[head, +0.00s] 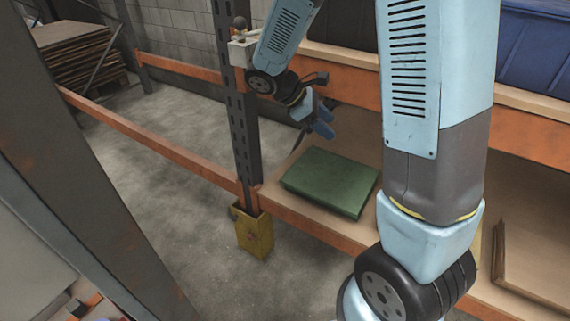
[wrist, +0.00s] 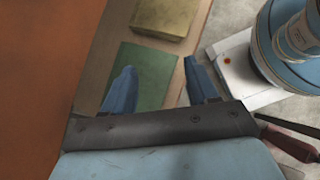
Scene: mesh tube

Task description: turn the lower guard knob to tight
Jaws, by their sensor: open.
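A yellow guard (head: 253,233) wraps the foot of the dark upright post (head: 237,130) in the head view. A pale box with a dark ball-topped knob (head: 240,22) sits high on the same post. My gripper (head: 322,122) is open and empty, above the lower shelf, to the right of the post and apart from the guard. In the wrist view its two blue fingers (wrist: 160,85) stand wide apart, with a green flat box (wrist: 150,62) beyond them. The guard is not recognisable in the wrist view.
The green flat box (head: 331,182) lies on the lower shelf, behind the orange front beam (head: 310,222). Another orange beam (head: 345,68) runs above. Grey floor (head: 180,190) is open left of the post. A red-handled tool (wrist: 288,144) shows in the wrist view.

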